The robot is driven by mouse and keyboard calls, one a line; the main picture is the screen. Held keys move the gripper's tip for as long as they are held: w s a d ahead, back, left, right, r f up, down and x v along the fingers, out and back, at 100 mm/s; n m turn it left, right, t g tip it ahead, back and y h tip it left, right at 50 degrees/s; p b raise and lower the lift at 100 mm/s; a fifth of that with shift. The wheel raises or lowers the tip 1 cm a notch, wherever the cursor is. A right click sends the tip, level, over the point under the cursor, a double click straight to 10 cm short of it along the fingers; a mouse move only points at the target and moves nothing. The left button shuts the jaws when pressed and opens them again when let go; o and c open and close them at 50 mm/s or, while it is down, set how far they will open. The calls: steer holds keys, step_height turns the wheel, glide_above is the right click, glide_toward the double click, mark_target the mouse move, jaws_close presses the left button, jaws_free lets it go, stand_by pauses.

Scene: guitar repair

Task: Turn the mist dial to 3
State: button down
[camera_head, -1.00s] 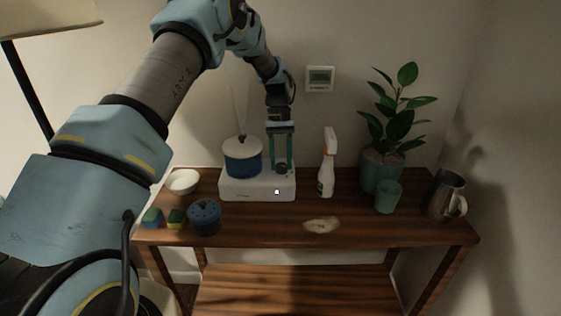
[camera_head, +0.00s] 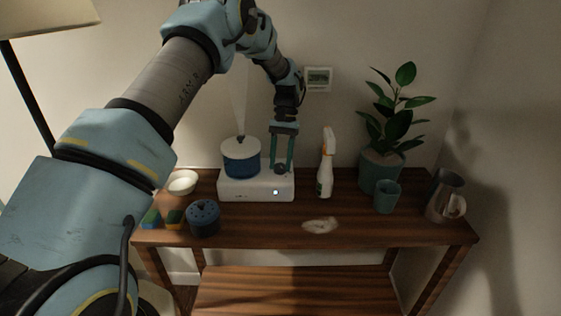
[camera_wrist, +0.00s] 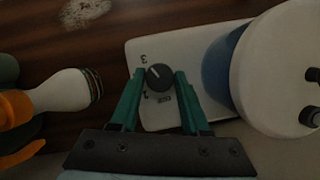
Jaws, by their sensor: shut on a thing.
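The white humidifier base (camera_head: 237,189) stands on the wooden table with a blue tank and white lid (camera_head: 240,146) on its left part. Its dark round mist dial (camera_wrist: 160,78) is on the right part of the base top. In the wrist view its pale pointer line faces up-left, toward the printed 3 (camera_wrist: 143,58). Other small marks lie below the dial. My gripper (camera_head: 282,167) reaches down from above, its green fingers on either side of the dial. The fingers (camera_wrist: 160,75) are shut on it. In the head view the fingers partly hide the dial.
A spray bottle (camera_head: 326,166) stands close to the right of the base. Further right are a potted plant (camera_head: 381,172), a green cup (camera_head: 387,197) and a metal jug (camera_head: 444,196). A blue lidded pot (camera_head: 203,217), bowl (camera_head: 183,182) and sponges (camera_head: 151,218) are at left.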

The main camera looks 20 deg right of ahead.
mark_target(280, 165)
steer(key=c, duration=0.7)
jaws_free()
step_height(280, 165, up, 10)
steer(key=b, duration=0.2)
steer(key=shift+b, duration=0.4)
